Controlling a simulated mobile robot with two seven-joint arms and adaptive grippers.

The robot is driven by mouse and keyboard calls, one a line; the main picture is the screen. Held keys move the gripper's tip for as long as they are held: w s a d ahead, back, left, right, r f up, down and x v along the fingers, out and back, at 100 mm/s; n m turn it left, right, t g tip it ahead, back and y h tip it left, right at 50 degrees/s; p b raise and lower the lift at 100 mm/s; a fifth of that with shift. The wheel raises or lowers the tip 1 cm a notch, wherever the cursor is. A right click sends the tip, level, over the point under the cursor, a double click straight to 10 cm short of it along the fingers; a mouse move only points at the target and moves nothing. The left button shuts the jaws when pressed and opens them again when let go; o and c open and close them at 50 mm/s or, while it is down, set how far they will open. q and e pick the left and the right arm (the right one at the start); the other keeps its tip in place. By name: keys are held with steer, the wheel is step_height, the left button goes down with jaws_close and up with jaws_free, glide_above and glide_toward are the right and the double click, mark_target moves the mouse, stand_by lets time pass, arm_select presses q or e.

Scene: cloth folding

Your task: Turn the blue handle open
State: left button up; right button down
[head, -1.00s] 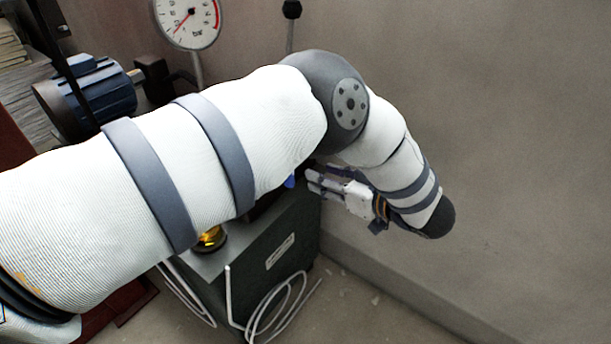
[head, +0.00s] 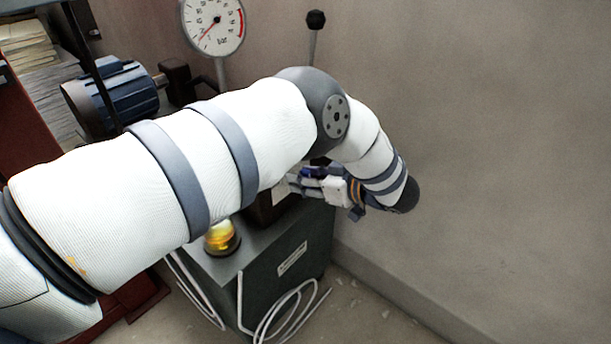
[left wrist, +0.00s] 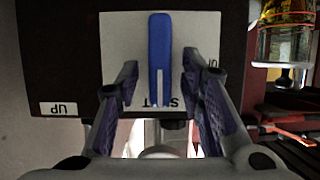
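The blue handle (left wrist: 159,50) is an upright bar in front of a pale label plate in the left wrist view. My left gripper (left wrist: 158,84) is open, with one finger on each side of the bar's lower part. Gaps show between the bar and both fingers, and I cannot tell any contact. In the head view my left gripper (head: 298,186) is above the green cabinet (head: 292,282), partly behind my arm. My arm covers most of the handle's surroundings there. My right gripper is in neither view.
A yellow lamp (head: 222,237) sits on the cabinet top. A pressure gauge (head: 213,24) and a black-knobbed lever (head: 315,20) rise behind my arm. A blue motor (head: 118,92) is at the left. White cables (head: 287,312) hang at the cabinet's front. The wall is close at right.

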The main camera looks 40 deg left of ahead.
arm_select(q)
steer(key=shift+c, duration=0.6)
jaws_close()
